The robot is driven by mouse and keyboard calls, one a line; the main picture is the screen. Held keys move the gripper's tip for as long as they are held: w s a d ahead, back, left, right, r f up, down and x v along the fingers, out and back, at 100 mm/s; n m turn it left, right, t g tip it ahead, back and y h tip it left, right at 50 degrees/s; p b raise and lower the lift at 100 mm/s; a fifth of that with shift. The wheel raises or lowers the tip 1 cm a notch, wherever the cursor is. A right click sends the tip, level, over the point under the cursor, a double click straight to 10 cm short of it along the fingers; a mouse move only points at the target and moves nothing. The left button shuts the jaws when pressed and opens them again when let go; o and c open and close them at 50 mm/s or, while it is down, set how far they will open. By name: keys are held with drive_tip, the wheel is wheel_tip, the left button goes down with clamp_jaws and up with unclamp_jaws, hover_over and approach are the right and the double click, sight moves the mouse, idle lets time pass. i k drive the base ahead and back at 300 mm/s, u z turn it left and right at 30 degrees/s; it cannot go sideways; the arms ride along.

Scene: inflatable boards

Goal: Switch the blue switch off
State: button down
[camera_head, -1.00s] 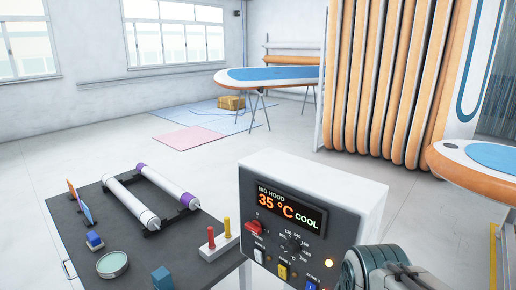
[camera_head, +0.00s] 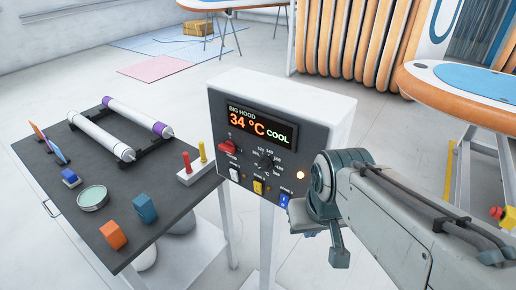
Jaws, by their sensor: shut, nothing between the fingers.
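The blue switch (camera_head: 284,201) is the rightmost of the three coloured switches along the bottom of the control box (camera_head: 285,93). It is small, with a white mark on its face; I cannot tell its position clearly. My gripper (camera_head: 338,252) hangs at the end of my arm, below the wrist, right of and lower than the blue switch. It looks shut and empty, apart from the switch, and is partly hidden by my arm. The box's display (camera_head: 261,126) reads BIG HOOD, 34 °C, COOL.
A dark table (camera_head: 115,185) with rollers and blocks stands left.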

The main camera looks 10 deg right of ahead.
sight(285, 199)
drive_tip(key=z, duration=1.2)
drive_tip(key=k, duration=0.55)
drive_tip(key=u, duration=1)
